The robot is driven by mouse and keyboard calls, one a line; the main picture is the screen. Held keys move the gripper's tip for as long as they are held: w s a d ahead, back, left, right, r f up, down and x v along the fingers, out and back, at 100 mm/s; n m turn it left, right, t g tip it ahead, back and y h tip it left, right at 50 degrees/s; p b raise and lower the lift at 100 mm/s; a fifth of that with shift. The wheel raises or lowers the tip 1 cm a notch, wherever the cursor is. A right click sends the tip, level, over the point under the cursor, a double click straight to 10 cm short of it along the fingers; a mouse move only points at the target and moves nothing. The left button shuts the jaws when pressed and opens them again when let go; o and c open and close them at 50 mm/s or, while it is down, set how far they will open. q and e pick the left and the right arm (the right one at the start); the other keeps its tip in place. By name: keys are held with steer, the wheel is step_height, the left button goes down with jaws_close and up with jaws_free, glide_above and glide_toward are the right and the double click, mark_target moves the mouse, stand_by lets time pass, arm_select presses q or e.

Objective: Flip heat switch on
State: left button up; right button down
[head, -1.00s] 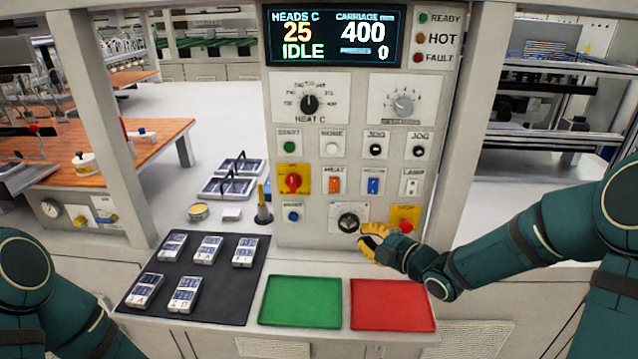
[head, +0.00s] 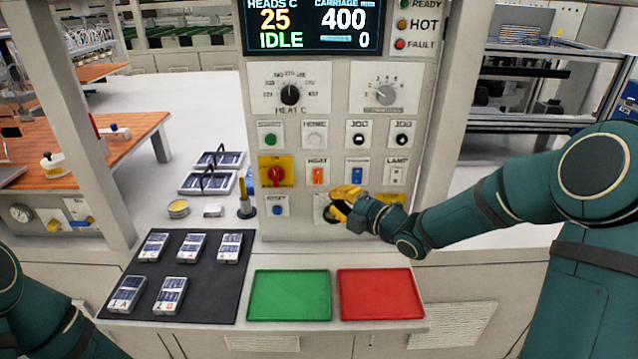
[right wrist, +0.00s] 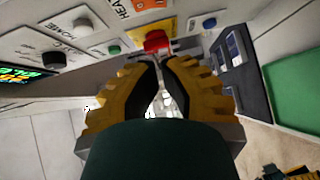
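The HEAT switch (head: 318,175) is a small orange rocker on a white plate in the middle of the grey control panel (head: 331,232). In the right wrist view the orange HEAT switch (right wrist: 147,3) is cut by the top edge. Which way the rocker is tipped is too small to tell. My right gripper (head: 338,202), with yellow ridged fingers, is just below and right of the switch, in front of the panel's lower knob. In the wrist view its fingers (right wrist: 162,64) converge with the tips close together, nothing held.
A red rotary switch (head: 276,175) on yellow sits left of HEAT, a blue VACUUM switch (head: 357,175) right. The display (head: 312,27) reads 25, IDLE. Below lie a green tray (head: 289,296), a red tray (head: 380,294) and a black mat (head: 215,303) with several modules.

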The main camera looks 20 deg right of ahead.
mark_target(313, 179)
arm_select(q)
steer(key=shift+r+p, duration=0.7)
steer(key=shift+r, duration=0.2)
arm_select(e)
steer(key=shift+w+a+f, duration=0.15)
steer(key=shift+w+a, duration=0.15)
steer(key=shift+w, duration=1.25)
steer(key=shift+w+a+f, duration=0.2)
steer(key=shift+w+a, duration=0.15)
steer(key=shift+w, duration=1.15)
steer(key=shift+w+a+f, duration=0.15)
steer(key=shift+w+a, duration=0.15)
steer(key=shift+w, duration=1.25)
steer(key=b, duration=0.5)
steer(key=n+t+b, duration=0.1)
steer(key=b, duration=0.5)
steer(key=shift+w+d+f+n+y, duration=0.2)
steer(key=shift+w+f+n+y, duration=0.1)
steer(key=shift+w+f+y, duration=0.1)
steer(key=shift+b, duration=0.55)
arm_select(q)
step_height(313, 179, down, 13)
steer(key=s, duration=0.2)
steer(key=shift+d+r+g, duration=0.2)
steer(key=shift+g, duration=0.1)
arm_select(e)
steer(key=shift+r, duration=0.15)
arm_select(q)
steer(key=shift+f, duration=0.1)
